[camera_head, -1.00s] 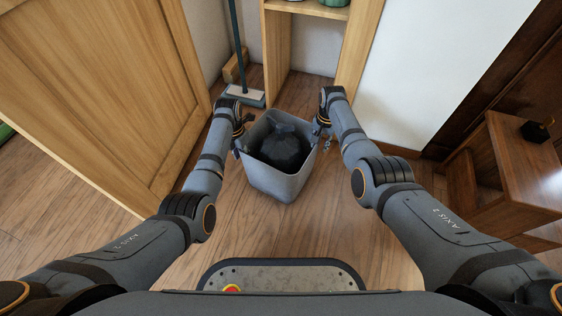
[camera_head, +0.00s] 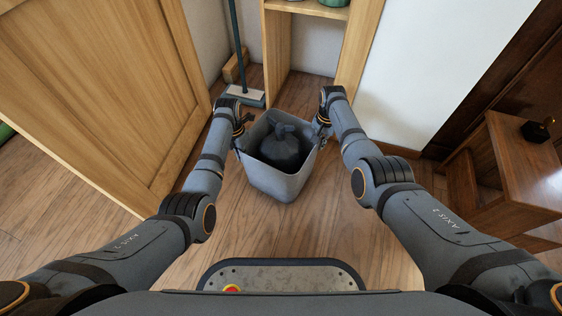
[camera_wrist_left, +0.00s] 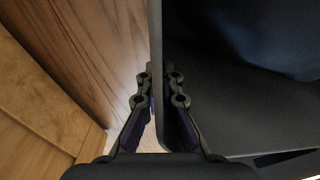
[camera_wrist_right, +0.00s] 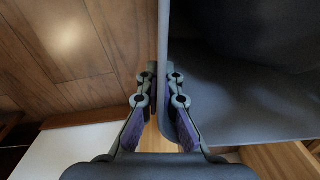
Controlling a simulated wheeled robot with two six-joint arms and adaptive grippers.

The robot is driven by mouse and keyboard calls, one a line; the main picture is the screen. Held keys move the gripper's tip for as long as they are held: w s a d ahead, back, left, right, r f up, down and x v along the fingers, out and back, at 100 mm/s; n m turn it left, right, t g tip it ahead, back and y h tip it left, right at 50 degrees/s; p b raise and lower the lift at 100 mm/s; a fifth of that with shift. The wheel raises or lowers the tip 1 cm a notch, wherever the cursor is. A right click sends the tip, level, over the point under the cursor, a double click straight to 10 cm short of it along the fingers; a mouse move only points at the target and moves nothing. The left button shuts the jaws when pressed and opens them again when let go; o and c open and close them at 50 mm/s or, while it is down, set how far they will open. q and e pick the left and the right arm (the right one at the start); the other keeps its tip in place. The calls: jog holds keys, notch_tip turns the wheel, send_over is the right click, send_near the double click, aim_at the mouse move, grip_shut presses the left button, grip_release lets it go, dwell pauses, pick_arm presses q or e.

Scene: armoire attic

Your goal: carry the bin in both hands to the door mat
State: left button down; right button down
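The grey bin (camera_head: 278,182) stands in front of me between my two arms, with a dark tied bag (camera_head: 284,147) inside. My left gripper (camera_head: 239,135) is at its left rim. In the left wrist view, its fingers (camera_wrist_left: 158,90) lie on both sides of the bin wall, closed on it. My right gripper (camera_head: 321,130) is at the right rim. In the right wrist view, its fingers (camera_wrist_right: 160,88) are likewise closed on the wall. The bin looks upright; I cannot tell whether it touches the floor. I cannot make out a door mat.
A wooden door (camera_head: 100,90) stands on the left, with a green thing (camera_head: 6,131) partly visible beyond it. A broom (camera_head: 238,60) and a wooden shelf unit (camera_head: 278,60) are behind the bin. A wooden stand (camera_head: 520,165) is on the right. Floor (camera_head: 250,235) before my base is clear.

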pick_arm(q)
jog(key=shift+r, duration=0.15)
pick_arm(e)
jog(key=shift+r, duration=0.15)
